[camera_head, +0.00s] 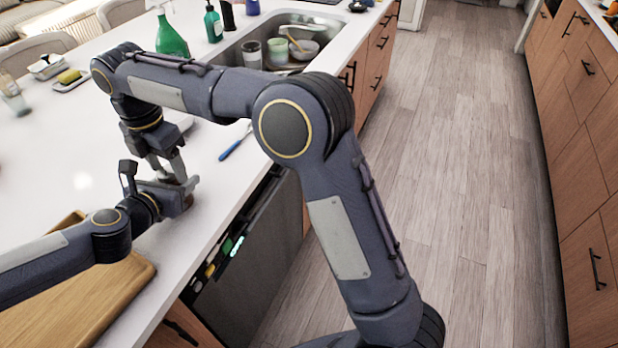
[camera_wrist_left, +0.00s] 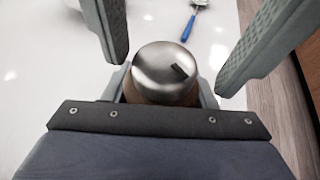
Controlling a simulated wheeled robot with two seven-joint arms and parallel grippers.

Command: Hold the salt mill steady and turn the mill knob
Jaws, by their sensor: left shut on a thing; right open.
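The salt mill (camera_wrist_left: 165,72) stands upright, with a shiny metal knob marked by a dark bar and a brown body (camera_wrist_left: 158,98) below. In the head view it is mostly hidden by my grippers at the counter's edge. My left gripper (camera_head: 184,196) comes in level from the left and is shut on the mill's body; its grey fingers flank the body in the left wrist view. My right gripper (camera_head: 172,172) points down over the mill and is open. Its two ridged fingers (camera_wrist_left: 268,45) stand apart on either side of the knob, with a visible gap.
A blue-handled utensil (camera_head: 235,141) lies on the white counter beyond the mill. A wooden board (camera_head: 115,290) lies at front left. The sink (camera_head: 268,30) with cups and a bowl, a green bottle (camera_head: 171,40) and a sponge (camera_head: 69,76) are farther back.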

